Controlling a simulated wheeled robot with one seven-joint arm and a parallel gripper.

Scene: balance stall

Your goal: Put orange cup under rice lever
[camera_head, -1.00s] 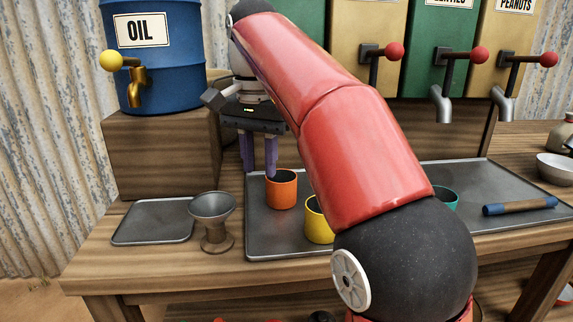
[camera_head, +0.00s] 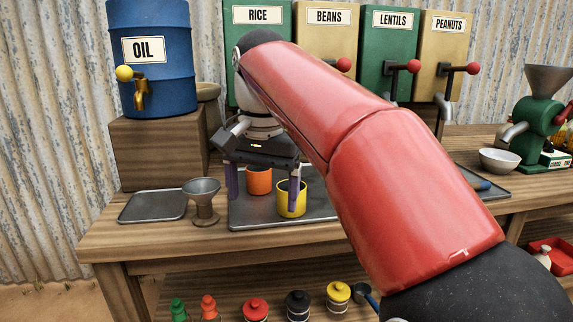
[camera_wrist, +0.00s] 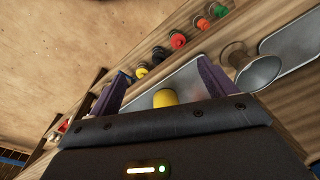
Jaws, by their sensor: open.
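The orange cup (camera_head: 258,182) stands upright on the large metal tray (camera_head: 245,217), partly hidden by the yellow cup (camera_head: 291,203) in front of it to the right. My gripper (camera_head: 263,198) is open and points down; its purple fingers appear either side of the orange cup, apparently nearer the camera. The right finger overlaps the yellow cup; I cannot tell whether it touches. The wrist view shows yellow (camera_wrist: 165,97) between my fingers (camera_wrist: 161,80); the orange cup does not show there. The green rice dispenser (camera_head: 285,15) stands behind; its lever is hidden by my arm.
A metal funnel on a stand (camera_head: 203,200) and a small tray (camera_head: 150,206) are left of the large tray. The oil barrel (camera_head: 150,80) stands on a wooden block (camera_head: 155,155). Red-knobbed levers for beans (camera_head: 344,64), lentils (camera_head: 414,67) and peanuts (camera_head: 473,69) stand behind.

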